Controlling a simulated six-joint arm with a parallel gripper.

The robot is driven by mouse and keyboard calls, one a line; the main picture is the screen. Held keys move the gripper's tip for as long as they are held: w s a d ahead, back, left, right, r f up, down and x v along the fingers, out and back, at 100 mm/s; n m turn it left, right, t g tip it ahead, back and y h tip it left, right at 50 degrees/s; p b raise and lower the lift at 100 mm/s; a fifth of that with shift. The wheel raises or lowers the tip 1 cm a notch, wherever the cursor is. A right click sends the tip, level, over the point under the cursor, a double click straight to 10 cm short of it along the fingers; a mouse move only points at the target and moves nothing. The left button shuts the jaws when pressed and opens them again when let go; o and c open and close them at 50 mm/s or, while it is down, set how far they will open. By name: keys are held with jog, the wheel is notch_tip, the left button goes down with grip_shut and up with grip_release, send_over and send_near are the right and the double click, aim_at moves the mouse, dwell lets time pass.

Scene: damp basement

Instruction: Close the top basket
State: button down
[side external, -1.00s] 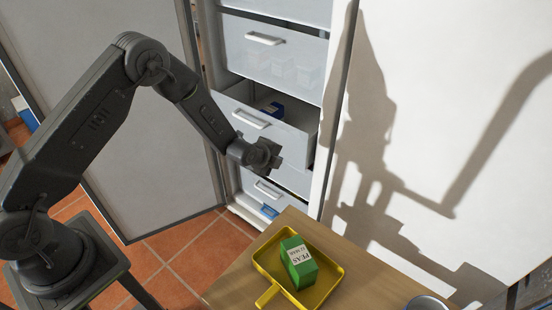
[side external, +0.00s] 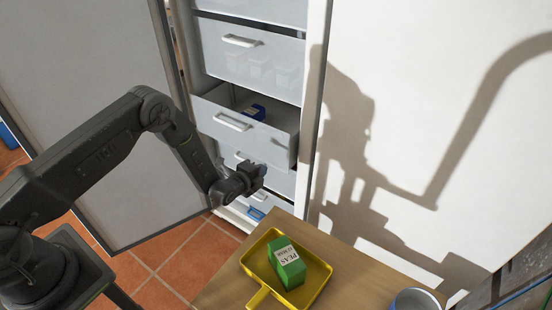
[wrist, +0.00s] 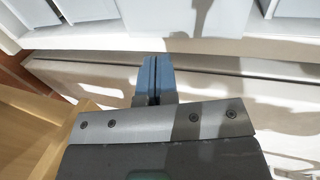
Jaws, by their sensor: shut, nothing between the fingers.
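A white upright freezer stands open with several see-through baskets. The upper basket with a handle (side external: 248,58) looks about flush, with boxes showing dimly behind its front. A lower basket sits beneath, partly hidden by my arm. My gripper (side external: 262,172) is shut and empty, in front of and below the pulled-out basket's handle (side external: 233,121), apart from it. In the wrist view its blue-grey fingers (wrist: 155,78) are together, with white freezer parts beyond.
A wooden table (side external: 225,290) stands in front of the freezer. It bears a yellow tray (side external: 322,272) with a green peas box (side external: 287,265) and a cup (side external: 418,299). The open freezer door (side external: 95,110) is on the left, near my arm. Tiled floor shows below.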

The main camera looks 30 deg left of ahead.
aim_at(280, 152)
jog(key=x, duration=0.7)
jog(key=shift+w+r, duration=0.2)
jog(key=shift+w, duration=0.95)
jog(key=shift+w, duration=2.3)
